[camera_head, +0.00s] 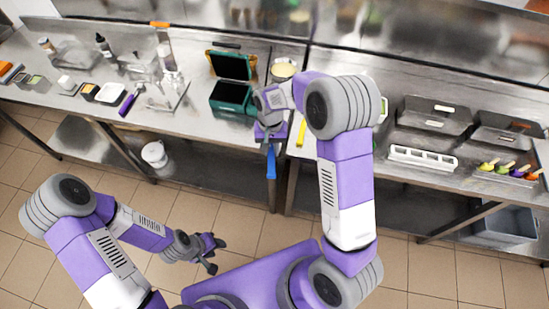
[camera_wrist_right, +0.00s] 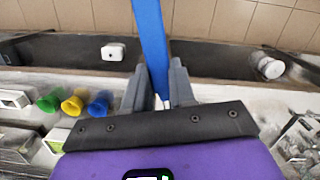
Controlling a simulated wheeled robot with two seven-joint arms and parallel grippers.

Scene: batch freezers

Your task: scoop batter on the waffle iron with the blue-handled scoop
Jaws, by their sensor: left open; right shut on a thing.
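The waffle iron (camera_head: 232,97) is teal and stands open on the counter, its lid raised at the back. A round container of pale batter (camera_head: 283,70) stands to its right, partly behind my right arm. My right gripper (camera_head: 269,135) is over the counter's front edge, right of and in front of the waffle iron. It is shut on the blue handle of the scoop (camera_head: 271,163), which sticks out toward the front. In the right wrist view the blue handle (camera_wrist_right: 151,45) runs between the fingers (camera_wrist_right: 157,88). The scoop's head is hidden. My left gripper (camera_head: 212,252) is open and empty, low over the floor.
A purple-handled tool (camera_head: 130,101) and small containers are to the left. A white tray (camera_head: 422,158) and several colored scoops are to the right. A white bucket (camera_head: 154,154) sits below the counter.

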